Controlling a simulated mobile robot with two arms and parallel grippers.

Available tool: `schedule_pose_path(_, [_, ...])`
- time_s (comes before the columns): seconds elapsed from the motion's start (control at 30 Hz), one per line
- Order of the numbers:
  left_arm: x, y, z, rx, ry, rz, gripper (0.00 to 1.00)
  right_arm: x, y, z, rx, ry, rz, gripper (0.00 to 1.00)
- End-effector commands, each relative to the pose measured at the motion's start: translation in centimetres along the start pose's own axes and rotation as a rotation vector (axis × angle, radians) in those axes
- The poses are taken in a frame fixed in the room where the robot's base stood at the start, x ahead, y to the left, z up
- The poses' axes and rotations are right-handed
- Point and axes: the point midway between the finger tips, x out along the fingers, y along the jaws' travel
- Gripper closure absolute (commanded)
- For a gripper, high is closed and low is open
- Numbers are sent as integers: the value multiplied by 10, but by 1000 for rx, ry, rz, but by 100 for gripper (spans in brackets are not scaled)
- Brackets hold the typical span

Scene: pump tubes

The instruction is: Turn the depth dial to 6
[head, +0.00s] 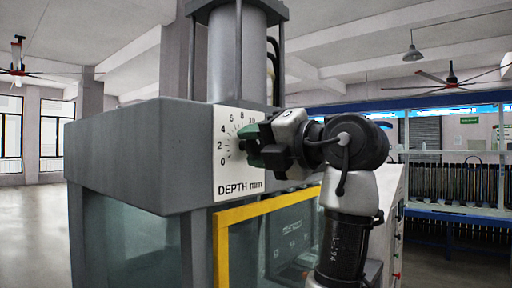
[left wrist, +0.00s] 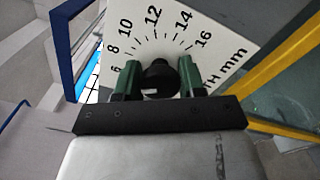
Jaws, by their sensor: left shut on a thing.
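The depth dial's white plate (head: 227,172) is on the front of a grey machine head, with 0, 2, 4, 6, 8 and 10 readable and "DEPTH mm" below. In the left wrist view the plate (left wrist: 215,62) shows numbers from about 6 to 16. The black dial knob (left wrist: 160,78) sits between the green fingers of my left gripper (left wrist: 158,80), which is shut on it. A small white mark shows on the knob; which number it points to I cannot tell. In the head view my left gripper (head: 256,146) covers the knob and the plate's right side. My right gripper is not in view.
A yellow frame (head: 222,245) around a clear panel is just below the dial. The grey machine head (head: 130,150) extends to the left, with a cylinder (head: 238,55) above. A blue-topped rack (head: 455,211) stands at the back right. The floor at left is open.

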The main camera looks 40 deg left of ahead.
Motion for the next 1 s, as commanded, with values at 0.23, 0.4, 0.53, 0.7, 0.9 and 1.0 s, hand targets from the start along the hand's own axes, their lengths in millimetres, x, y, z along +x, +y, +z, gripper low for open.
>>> schedule_pose_path(0.23, [0,-3,-1,-21,5,-6,84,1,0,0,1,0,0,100])
schedule_pose_path(0.4, [0,-3,-1,-21,5,-6,84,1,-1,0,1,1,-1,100])
schedule_pose_path(0.53, [0,-3,-1,-21,6,-6,84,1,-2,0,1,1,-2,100])
schedule_pose_path(0.7, [0,-2,-1,-21,4,-4,35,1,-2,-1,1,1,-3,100])
schedule_pose_path(0.9, [0,-1,0,-21,2,-2,35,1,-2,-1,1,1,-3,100])
schedule_pose_path(1.0, [-2,-1,0,-22,1,-2,35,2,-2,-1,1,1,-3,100])
